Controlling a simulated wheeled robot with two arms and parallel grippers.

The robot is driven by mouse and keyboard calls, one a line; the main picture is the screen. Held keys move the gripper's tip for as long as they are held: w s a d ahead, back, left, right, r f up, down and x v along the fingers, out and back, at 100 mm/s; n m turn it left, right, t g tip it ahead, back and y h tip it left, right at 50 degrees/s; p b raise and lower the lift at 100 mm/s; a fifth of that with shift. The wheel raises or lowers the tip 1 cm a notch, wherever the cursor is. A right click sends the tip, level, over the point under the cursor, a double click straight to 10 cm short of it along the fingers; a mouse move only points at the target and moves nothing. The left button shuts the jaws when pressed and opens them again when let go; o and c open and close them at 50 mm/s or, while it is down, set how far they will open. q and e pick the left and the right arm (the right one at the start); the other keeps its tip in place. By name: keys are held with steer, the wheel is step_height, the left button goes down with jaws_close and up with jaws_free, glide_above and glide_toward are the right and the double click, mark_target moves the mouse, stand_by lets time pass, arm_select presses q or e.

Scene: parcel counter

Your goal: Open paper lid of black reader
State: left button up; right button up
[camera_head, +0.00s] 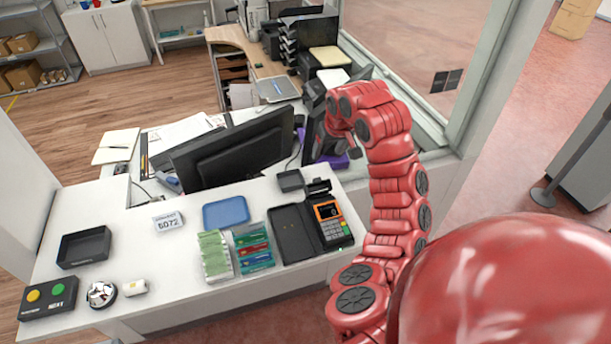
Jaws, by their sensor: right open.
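The black reader (331,222) stands on the white counter near its front right edge. It has an orange-framed screen and a keypad with coloured keys. A dark flap (318,186), seemingly its paper lid, shows at its back end and looks raised; its exact angle is hard to tell. My red right arm comes in from the lower right and bends left at the top. My right gripper (328,152) is open above and behind the reader, apart from it, and partly hidden against the dark monitor. My left gripper is not in view.
A black folder (294,233) lies left of the reader, and a small black box (290,180) behind it. A monitor (233,150) stands behind. Card stacks (252,247), a blue tray (226,212) and a black tray (84,246) lie further left. Bare counter shows between them.

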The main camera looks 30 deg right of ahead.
steer(key=x, duration=0.3)
glide_toward(318, 181)
steer(key=w+f, duration=0.2)
steer(key=f, duration=0.1)
steer(key=w+f, duration=0.1)
steer(key=shift+w+d+f, duration=0.25)
steer(key=shift+d+f, duration=0.1)
steer(key=shift+d, duration=0.05)
steer(key=shift+w+f, duration=0.15)
steer(key=shift+f, duration=0.45)
steer(key=shift+w+d+f, duration=0.1)
steer(key=shift+w+f, duration=0.05)
steer(key=shift+f, duration=0.2)
jaws_close()
